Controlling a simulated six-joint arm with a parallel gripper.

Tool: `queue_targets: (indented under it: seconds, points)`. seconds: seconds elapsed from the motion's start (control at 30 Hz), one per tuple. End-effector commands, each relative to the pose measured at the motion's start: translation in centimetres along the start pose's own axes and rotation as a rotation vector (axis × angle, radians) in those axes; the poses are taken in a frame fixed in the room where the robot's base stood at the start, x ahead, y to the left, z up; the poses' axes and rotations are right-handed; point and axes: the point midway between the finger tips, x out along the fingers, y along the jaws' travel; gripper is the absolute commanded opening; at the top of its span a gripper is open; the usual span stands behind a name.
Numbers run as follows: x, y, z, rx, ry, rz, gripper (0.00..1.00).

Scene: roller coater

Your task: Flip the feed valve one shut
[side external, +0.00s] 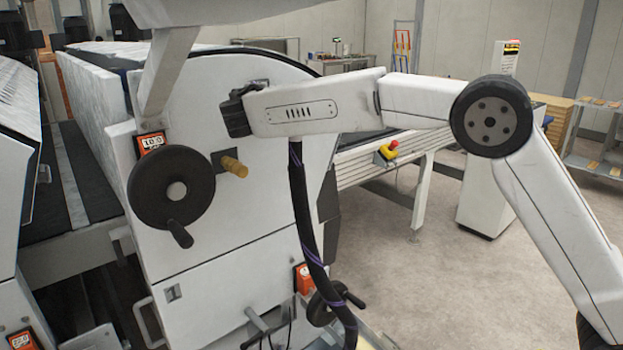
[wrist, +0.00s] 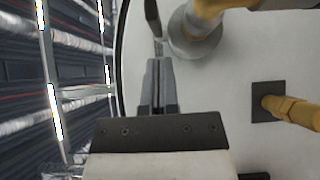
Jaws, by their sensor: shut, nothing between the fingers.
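In the wrist view my gripper (wrist: 160,62) is shut and empty, its fingers pointing at the white machine side panel. Just beyond the fingertips is a dark lever (wrist: 152,18) with a short metal stem, beside a round grey fitting (wrist: 188,38) with a yellow pipe (wrist: 210,8). These look like the feed valve; no label is readable. The tips appear close to the stem; I cannot tell whether they touch. In the side view my gripper (side external: 237,112) is by the upper part of the panel (side external: 205,85), and the valve is mostly hidden there.
A brass knob (side external: 234,166) on a dark square plate sticks out below my gripper; it also shows in the wrist view (wrist: 288,108). A black handwheel (side external: 172,188) with an orange counter (side external: 152,141) is to its left. A conveyor (side external: 385,155) is behind my arm.

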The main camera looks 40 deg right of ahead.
Motion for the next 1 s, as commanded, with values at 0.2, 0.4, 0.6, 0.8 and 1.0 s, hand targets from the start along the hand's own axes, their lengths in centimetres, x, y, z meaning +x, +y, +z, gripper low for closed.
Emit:
queue_targets:
  seconds: [0.2,0.4,0.6,0.8,1.0]
  points:
    - [1.2,0.0,1.2,-0.001,0.0,0.0,0.0]
    - [1.4,0.0,1.5,-0.001,0.002,0.0,0.0]
    - [1.4,0.0,1.5,0.0,0.002,0.0,0.0]
    - [1.4,0.0,1.5,0.0,0.007,0.0,0.0]
    - [1.5,0.0,1.8,0.001,0.035,0.0,0.0]
